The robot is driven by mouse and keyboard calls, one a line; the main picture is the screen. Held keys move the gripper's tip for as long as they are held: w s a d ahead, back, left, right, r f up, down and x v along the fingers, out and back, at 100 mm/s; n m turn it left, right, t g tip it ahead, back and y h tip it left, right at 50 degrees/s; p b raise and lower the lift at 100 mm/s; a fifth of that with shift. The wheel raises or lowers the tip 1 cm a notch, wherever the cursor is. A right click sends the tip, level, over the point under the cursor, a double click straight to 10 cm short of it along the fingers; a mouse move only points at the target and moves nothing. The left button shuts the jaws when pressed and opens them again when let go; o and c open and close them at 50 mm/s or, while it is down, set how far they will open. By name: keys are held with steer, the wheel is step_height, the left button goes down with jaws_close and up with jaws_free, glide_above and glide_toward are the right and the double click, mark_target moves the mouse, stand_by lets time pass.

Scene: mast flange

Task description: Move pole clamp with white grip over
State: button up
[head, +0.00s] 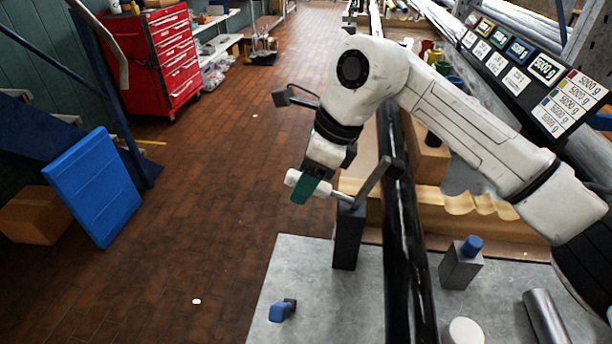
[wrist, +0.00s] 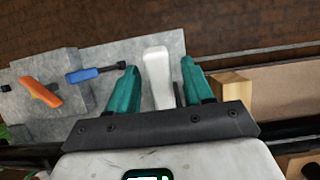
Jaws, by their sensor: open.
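The pole clamp's white grip (head: 292,177) shows in the head view at the left end of a thin metal rod. The rod runs to a dark grey upright block (head: 347,240) beside the long black pole (head: 396,240). My gripper (head: 305,187) is at the white grip, with a teal finger in front of it. In the wrist view the white grip (wrist: 157,75) lies between the two teal fingers of my gripper (wrist: 157,88), with gaps on both sides. The fingers are open. The head view does not show whether they touch the grip.
On the grey table (head: 300,262) lie a blue-handled piece (head: 281,311), a block with a blue knob (head: 460,265), a white cylinder (head: 463,331) and a grey cylinder (head: 545,315). An orange handle (wrist: 40,92) shows in the wrist view. Open floor (head: 200,250) lies left.

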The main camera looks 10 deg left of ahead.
steer(key=shift+c, duration=0.5)
jaws_close()
